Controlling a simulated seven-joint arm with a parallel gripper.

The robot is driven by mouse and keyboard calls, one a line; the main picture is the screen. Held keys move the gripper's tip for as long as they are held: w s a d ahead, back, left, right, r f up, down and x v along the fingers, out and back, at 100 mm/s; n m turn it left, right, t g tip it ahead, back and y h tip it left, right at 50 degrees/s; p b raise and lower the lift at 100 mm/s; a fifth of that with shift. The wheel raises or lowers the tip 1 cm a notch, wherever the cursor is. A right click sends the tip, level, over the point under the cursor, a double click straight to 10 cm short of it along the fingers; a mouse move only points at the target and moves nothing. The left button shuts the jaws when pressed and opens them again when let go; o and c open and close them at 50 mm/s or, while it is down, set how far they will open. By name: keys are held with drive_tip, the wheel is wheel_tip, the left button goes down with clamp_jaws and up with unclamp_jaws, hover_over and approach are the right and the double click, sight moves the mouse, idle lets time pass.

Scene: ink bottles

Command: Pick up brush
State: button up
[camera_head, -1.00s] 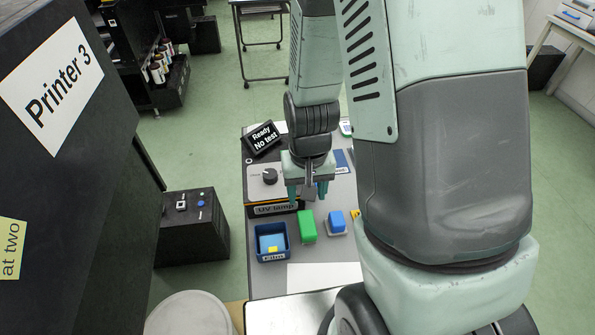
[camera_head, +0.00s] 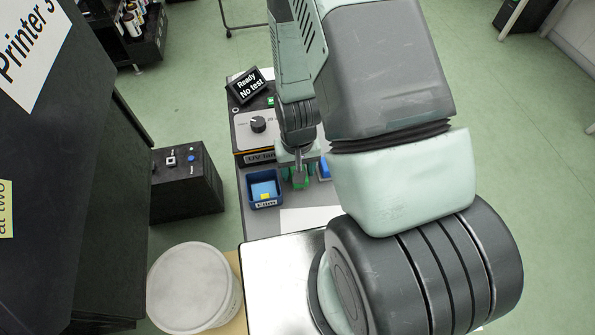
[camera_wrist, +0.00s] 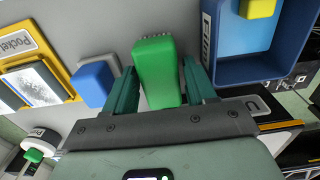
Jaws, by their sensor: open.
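The brush is most likely the green block-shaped piece (camera_wrist: 156,70) with a row of small bristle-like tips at its far end in the wrist view. It lies on the grey table top. My gripper (camera_wrist: 158,75) is open, with one teal finger on each side of the green piece. Whether the fingers touch it cannot be told. In the head view my gripper (camera_head: 299,176) is over the green piece (camera_head: 299,183), which is partly hidden by the fingers.
A blue tray (camera_wrist: 230,72) labelled Film, holding a yellow block (camera_wrist: 257,8), stands close to the right finger in the wrist view. A blue block (camera_wrist: 95,82) sits close to the left finger. A UV lamp box (camera_head: 257,128) with a knob stands behind the tray.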

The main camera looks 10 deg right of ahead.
drive_tip(key=shift+f, duration=0.2)
drive_tip(key=c, duration=0.7)
drive_tip(key=shift+c, duration=0.2)
drive_tip(key=shift+r, duration=0.15)
wheel_tip(320, 180, up, 10)
drive_tip(key=shift+f, duration=0.1)
